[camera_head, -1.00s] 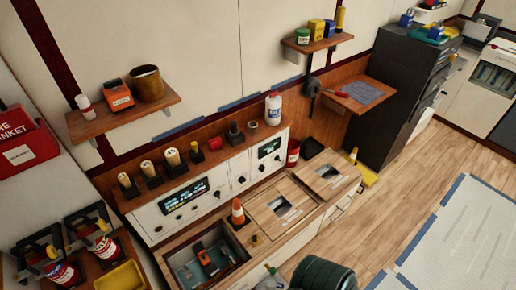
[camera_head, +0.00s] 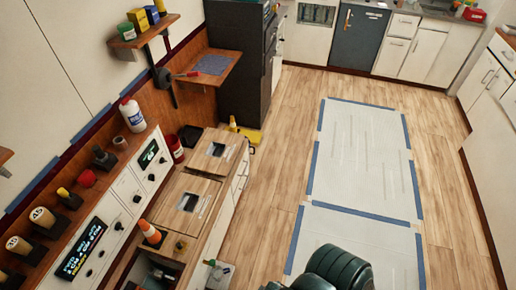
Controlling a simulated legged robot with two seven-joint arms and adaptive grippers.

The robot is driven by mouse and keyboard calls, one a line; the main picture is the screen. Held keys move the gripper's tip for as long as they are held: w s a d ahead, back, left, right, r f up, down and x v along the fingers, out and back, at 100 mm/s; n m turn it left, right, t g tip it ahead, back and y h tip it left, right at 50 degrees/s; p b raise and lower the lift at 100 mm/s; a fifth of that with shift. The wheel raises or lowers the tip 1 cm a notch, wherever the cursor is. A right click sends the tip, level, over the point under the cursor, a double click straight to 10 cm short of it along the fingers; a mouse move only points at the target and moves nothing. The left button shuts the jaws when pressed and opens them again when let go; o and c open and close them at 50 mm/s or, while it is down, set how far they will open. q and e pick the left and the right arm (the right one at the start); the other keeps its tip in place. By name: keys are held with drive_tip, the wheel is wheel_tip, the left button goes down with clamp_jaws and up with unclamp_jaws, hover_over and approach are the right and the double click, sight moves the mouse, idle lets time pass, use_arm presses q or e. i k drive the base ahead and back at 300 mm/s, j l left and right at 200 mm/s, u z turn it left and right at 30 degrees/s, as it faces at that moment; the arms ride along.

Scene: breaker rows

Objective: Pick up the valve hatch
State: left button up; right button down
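Two square wooden panels with dark cutouts lie in the counter along the left wall. The nearer panel (camera_head: 195,183) is beside an orange cone, and the farther panel (camera_head: 207,166) is toward the black cabinet. Both look flat and closed. I cannot tell which of them is the valve hatch. An open compartment (camera_head: 150,274) in the same counter is at the bottom edge, partly cut off. Neither of my grippers shows in this view.
The orange cone (camera_head: 151,233) stands between the open compartment and the nearer panel. A red can (camera_head: 176,149) and a white bottle (camera_head: 132,114) are behind the counter panels. A black cabinet (camera_head: 236,60) stands beyond. Wooden floor (camera_head: 262,170) is clear right of the counter.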

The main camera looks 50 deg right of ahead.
sight(215, 153)
drive_tip(key=z, duration=1.05)
